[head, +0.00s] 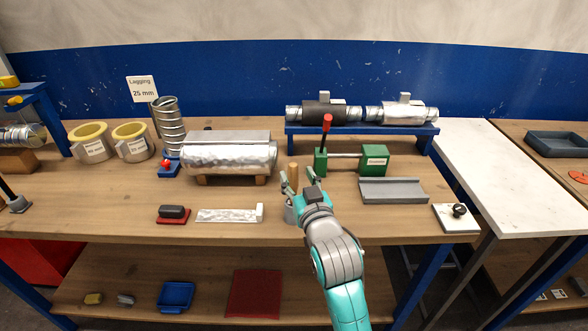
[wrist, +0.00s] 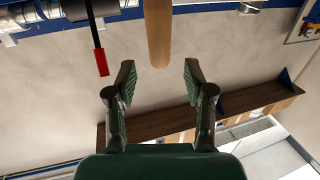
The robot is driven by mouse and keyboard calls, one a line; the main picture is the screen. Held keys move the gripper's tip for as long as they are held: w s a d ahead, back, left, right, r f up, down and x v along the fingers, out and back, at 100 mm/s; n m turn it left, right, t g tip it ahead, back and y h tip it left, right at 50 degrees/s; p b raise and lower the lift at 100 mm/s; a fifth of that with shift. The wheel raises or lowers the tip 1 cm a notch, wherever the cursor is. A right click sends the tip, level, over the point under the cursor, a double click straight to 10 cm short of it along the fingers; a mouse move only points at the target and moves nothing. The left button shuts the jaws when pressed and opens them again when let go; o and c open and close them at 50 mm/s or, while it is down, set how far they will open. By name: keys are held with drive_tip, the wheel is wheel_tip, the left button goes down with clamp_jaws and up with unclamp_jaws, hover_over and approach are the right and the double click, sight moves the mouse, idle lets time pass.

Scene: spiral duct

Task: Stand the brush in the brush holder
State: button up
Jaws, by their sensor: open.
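The brush's tan wooden handle (head: 293,173) stands upright near the middle of the bench in the head view. A grey cup, seemingly the brush holder (head: 290,214), is just below it in the picture. My gripper hides the brush's lower part, so how it sits in the cup is not clear. My gripper (head: 301,182) is open and empty at the handle. In the wrist view the handle (wrist: 158,30) enters from the top, and its end lies between the spread fingertips of my gripper (wrist: 158,78), apart from both.
A green clamp (head: 374,160) with a red-tipped lever (head: 327,122) stands close behind to the right. A foil-wrapped duct (head: 229,157) lies behind to the left. A foil strip (head: 228,215) lies left of the cup, and a grey channel (head: 393,190) lies to the right.

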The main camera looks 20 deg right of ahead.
drive_tip(key=s, duration=0.7)
drive_tip(key=shift+s+a, duration=0.15)
drive_tip(key=shift+s, duration=0.15)
drive_tip(key=s+f+g, duration=0.1)
drive_tip(key=s+f, duration=1.5)
drive_tip(key=s, duration=0.1)
drive_tip(key=s+f+g, duration=0.1)
drive_tip(key=s, duration=1.1)
drive_tip(key=s+f+g, duration=0.1)
drive_tip(key=s+f, duration=0.1)
drive_tip(key=s, duration=1)
drive_tip(key=shift+s+d+f+y, duration=0.25)
drive_tip(key=shift+s+y, duration=0.05)
drive_tip(key=shift+s, duration=0.05)
